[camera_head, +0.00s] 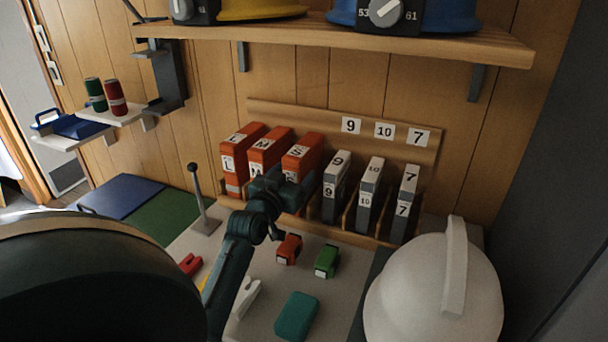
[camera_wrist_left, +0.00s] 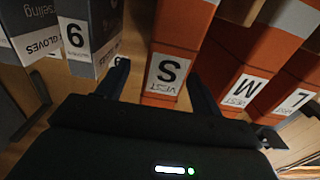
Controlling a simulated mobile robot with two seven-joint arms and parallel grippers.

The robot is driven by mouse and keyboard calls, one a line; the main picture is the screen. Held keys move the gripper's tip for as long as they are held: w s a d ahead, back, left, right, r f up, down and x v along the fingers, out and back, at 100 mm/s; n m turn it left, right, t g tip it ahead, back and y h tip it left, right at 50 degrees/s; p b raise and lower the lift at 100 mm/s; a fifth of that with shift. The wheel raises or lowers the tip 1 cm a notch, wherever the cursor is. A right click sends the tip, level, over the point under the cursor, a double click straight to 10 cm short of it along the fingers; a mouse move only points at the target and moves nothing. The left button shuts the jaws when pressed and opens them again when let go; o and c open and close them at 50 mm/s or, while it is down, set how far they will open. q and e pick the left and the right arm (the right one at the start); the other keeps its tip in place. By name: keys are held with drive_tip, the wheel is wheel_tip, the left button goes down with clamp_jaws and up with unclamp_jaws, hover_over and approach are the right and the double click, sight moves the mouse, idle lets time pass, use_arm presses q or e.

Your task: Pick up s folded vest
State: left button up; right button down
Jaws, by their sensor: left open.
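The S folded vest (camera_head: 303,150) is an orange upright pack with a white S label, standing in the wooden rack right of the M and L vests. In the left wrist view the S vest (camera_wrist_left: 178,45) faces me between the two fingers. My left gripper (camera_head: 289,180) is open just in front of it, one finger on each side of its front end. In the left wrist view the left gripper (camera_wrist_left: 160,78) holds nothing that I can see. Whether the fingers touch the pack is not clear. My right gripper is not in view.
The M vest (camera_head: 270,147) and L vest (camera_head: 241,150) stand close on the left. The size 9 gloves pack (camera_head: 336,183) stands on the right. A white helmet (camera_head: 425,300) sits at front right. Small red and green items lie on the counter. A shelf (camera_head: 330,36) hangs above.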

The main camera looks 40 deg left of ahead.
use_arm(q)
drive_tip(key=x, duration=0.4)
drive_tip(key=shift+w+a+f+p, duration=0.1)
drive_tip(key=shift+w+a+p, duration=0.15)
drive_tip(key=shift+p, duration=0.05)
drive_tip(key=c, duration=1.2)
